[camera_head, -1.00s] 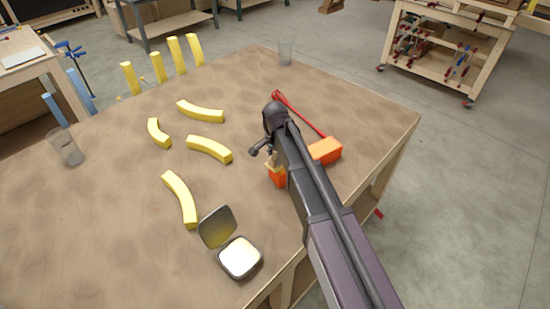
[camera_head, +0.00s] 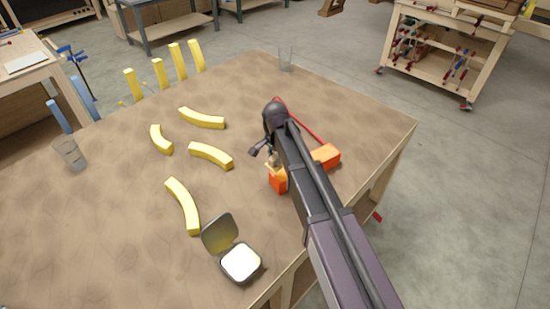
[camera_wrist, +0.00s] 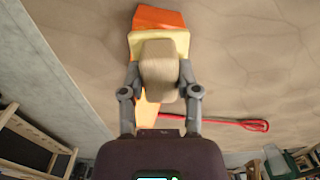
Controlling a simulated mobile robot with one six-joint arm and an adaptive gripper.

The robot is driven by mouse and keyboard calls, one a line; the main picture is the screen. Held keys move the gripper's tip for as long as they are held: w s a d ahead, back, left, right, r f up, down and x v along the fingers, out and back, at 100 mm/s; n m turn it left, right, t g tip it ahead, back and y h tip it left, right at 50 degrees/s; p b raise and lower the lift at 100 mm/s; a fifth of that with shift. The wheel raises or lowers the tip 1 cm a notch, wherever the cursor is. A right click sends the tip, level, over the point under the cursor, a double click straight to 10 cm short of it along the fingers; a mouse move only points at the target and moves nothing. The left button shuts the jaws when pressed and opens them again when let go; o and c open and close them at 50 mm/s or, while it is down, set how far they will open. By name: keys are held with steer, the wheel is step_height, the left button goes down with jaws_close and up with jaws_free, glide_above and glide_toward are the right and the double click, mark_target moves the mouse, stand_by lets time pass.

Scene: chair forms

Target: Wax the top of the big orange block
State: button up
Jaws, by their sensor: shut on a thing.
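The big orange block (camera_head: 327,155) lies near the right edge of the brown table, partly hidden behind my arm. In the wrist view the orange block (camera_wrist: 158,18) runs beneath the held thing. My gripper (camera_wrist: 159,72) is shut on a beige rounded block (camera_wrist: 158,58), with a pale yellow layer (camera_wrist: 180,38) at its far end. This layer is over or against the orange block; I cannot tell whether it touches. The open tin of pale wax (camera_head: 240,262) stands at the front edge, its lid (camera_head: 220,234) tilted back.
Several yellow curved pieces (camera_head: 182,205) lie left of my arm. A red-handled tool (camera_head: 305,122) lies behind the orange block. Glasses stand at the back (camera_head: 286,60) and left (camera_head: 70,153). Yellow posts (camera_head: 158,73) rise beyond the far edge. The table's left front is clear.

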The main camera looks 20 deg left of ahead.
steer(key=shift+r+p, duration=1.5)
steer(key=shift+f, duration=0.1)
